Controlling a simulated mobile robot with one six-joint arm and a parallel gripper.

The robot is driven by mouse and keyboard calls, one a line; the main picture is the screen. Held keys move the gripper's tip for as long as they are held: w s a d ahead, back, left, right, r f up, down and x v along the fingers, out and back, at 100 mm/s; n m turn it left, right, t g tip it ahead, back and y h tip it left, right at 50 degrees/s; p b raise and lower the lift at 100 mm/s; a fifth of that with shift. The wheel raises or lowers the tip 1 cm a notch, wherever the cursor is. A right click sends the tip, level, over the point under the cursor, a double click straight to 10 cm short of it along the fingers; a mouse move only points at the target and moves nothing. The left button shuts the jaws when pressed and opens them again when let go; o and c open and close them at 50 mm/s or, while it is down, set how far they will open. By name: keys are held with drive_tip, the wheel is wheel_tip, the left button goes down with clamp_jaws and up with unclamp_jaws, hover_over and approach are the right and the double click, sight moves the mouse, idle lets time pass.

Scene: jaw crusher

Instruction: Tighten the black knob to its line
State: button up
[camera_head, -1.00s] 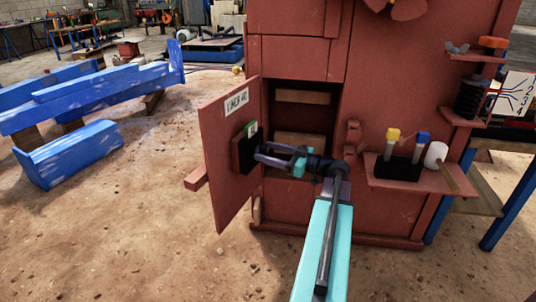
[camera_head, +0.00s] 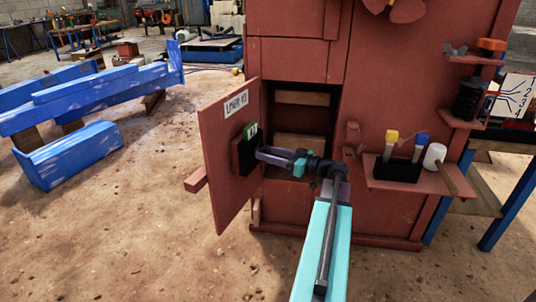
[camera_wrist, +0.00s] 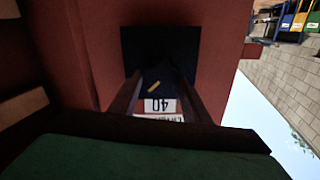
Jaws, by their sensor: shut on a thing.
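The open red door (camera_head: 228,190) carries a black box (camera_head: 244,160) on its face. My gripper (camera_head: 262,154) reaches the box from the right, its fingers level and shut at the front of it. In the wrist view my gripper (camera_wrist: 162,80) has its two dark fingers on either side of the black knob (camera_wrist: 165,76), which is very dark and hard to make out against the black plate (camera_wrist: 135,42). A short slanted yellow mark (camera_wrist: 154,86) shows between the fingers. The line is not clearly visible.
The red crusher body (camera_head: 400,90) stands behind the door, with an open compartment (camera_head: 300,120). A shelf (camera_head: 400,180) with a black holder and a white-headed mallet (camera_head: 434,155) juts out right of my arm. Blue beams (camera_head: 85,100) lie at the left.

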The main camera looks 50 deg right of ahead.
drive_tip(key=m+p, duration=0.2)
drive_tip(key=m, duration=0.2)
drive_tip(key=m+p, duration=0.3)
drive_tip(key=shift+m, duration=0.4)
drive_tip(key=m+p, duration=0.3)
drive_tip(key=m, duration=0.1)
drive_tip(key=shift+d, duration=0.1)
drive_tip(key=shift+f+m+p, duration=0.15)
drive_tip(key=shift+m+p, duration=0.45)
drive_tip(key=shift+m, duration=0.2)
drive_tip(key=shift+f+m+p, duration=0.15)
drive_tip(key=shift+m+p, duration=0.4)
drive_tip(key=shift+m, duration=0.25)
drive_tip(key=o, duration=1)
drive_tip(key=shift+o, duration=0.2)
drive_tip(key=shift+d, duration=0.1)
